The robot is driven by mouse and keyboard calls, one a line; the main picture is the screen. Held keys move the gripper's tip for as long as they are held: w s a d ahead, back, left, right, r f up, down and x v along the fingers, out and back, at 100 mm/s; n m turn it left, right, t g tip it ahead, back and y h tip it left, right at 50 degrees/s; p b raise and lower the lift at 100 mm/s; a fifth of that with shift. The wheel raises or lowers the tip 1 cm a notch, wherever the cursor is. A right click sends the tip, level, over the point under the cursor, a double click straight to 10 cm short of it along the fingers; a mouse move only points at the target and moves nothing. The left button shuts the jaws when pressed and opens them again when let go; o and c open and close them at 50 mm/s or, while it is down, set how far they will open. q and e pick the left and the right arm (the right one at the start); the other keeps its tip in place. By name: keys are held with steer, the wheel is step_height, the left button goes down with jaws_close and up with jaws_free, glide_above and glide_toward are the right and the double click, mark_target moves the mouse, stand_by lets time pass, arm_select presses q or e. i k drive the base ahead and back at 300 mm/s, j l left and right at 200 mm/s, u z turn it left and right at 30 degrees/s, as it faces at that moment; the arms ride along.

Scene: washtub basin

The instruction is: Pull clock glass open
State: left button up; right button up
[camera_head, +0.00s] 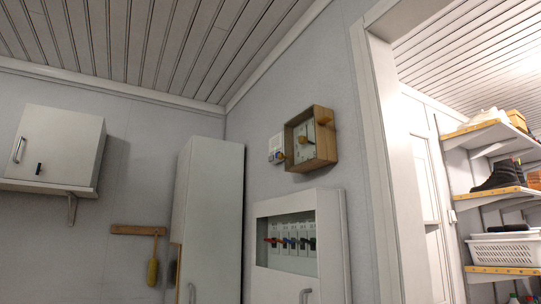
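A square clock (330,150) with a wooden frame hangs on the wall right of the room's corner, above the fuse cabinet. Its pale face shows inside the frame, with a small yellowish part in the middle. Neither of my grippers is in view.
A white cabinet (325,240) with colored switches is below the clock, and a small white wall device (276,149) is beside it. A tall cabinet (213,220) stands left. A doorway (382,150) and shelves (495,190) are right.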

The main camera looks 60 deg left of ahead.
mark_target(281, 156)
steer(key=i+j+u, duration=0.1)
steer(key=u, duration=0.35)
steer(key=i+j+u, duration=0.1)
steer(key=j+u, duration=0.15)
steer(key=u, duration=0.2)
steer(key=i+j+u, duration=0.1)
steer(key=u, duration=0.35)
